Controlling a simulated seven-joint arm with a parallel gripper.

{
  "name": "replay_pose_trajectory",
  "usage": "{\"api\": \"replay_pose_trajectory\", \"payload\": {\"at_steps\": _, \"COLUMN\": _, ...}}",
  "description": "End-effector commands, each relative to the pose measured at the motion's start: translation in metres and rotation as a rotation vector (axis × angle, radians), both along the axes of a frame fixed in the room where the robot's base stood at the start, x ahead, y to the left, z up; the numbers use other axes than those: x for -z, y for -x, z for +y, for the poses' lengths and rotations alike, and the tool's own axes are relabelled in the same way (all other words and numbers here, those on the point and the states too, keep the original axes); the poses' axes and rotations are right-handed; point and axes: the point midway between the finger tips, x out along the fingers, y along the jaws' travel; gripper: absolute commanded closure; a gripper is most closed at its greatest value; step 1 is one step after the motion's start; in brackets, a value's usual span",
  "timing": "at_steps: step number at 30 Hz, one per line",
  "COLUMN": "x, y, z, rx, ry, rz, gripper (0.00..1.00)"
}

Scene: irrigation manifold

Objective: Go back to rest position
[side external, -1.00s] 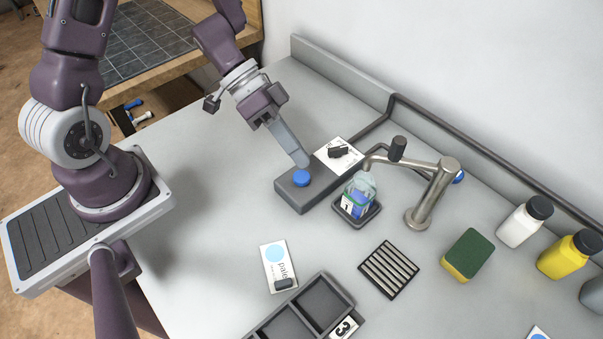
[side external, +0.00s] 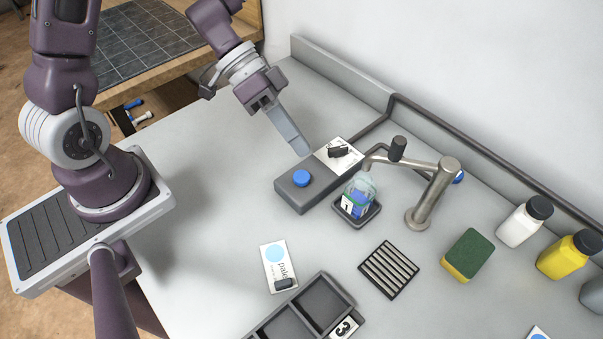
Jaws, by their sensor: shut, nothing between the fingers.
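My gripper (side external: 301,147) is shut and empty. Its long grey fingers point down and to the right, with the tips above and behind the blue round button (side external: 301,178). The button sits on a dark grey box (side external: 314,193), and in the picture the fingertips are apart from it. To the right, a clear container (side external: 360,193) with a blue part and a label stands on a small dark tray (side external: 356,217), below the spout of a metal tap (side external: 433,190).
A slotted drain plate (side external: 389,269), a sponge (side external: 467,255), a white bottle (side external: 525,221) and a yellow bottle (side external: 569,254) lie to the right. A compartment tray (side external: 325,301) and a card (side external: 277,263) are at the front. The left tabletop is clear.

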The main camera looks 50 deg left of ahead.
Motion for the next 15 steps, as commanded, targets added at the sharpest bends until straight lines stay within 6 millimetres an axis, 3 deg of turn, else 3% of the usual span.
{"api": "replay_pose_trajectory", "payload": {"at_steps": 2, "x": -0.001, "y": -0.003, "z": 0.001, "rx": -0.011, "ry": -0.013, "rz": -0.016, "gripper": 1.00}}
{"api": "replay_pose_trajectory", "payload": {"at_steps": 5, "x": -0.018, "y": -0.035, "z": 0.018, "rx": -0.118, "ry": -0.145, "rz": -0.177, "gripper": 1.00}}
{"api": "replay_pose_trajectory", "payload": {"at_steps": 7, "x": -0.051, "y": -0.066, "z": 0.052, "rx": -0.279, "ry": -0.333, "rz": -0.356, "gripper": 1.00}}
{"api": "replay_pose_trajectory", "payload": {"at_steps": 9, "x": -0.097, "y": -0.072, "z": 0.095, "rx": -0.472, "ry": -0.535, "rz": -0.478, "gripper": 1.00}}
{"api": "replay_pose_trajectory", "payload": {"at_steps": 11, "x": -0.130, "y": -0.051, "z": 0.126, "rx": -0.628, "ry": -0.667, "rz": -0.491, "gripper": 1.00}}
{"api": "replay_pose_trajectory", "payload": {"at_steps": 12, "x": -0.145, "y": -0.027, "z": 0.139, "rx": -0.711, "ry": -0.722, "rz": -0.460, "gripper": 1.00}}
{"api": "replay_pose_trajectory", "payload": {"at_steps": 15, "x": -0.160, "y": 0.043, "z": 0.140, "rx": -0.813, "ry": -0.736, "rz": -0.305, "gripper": 1.00}}
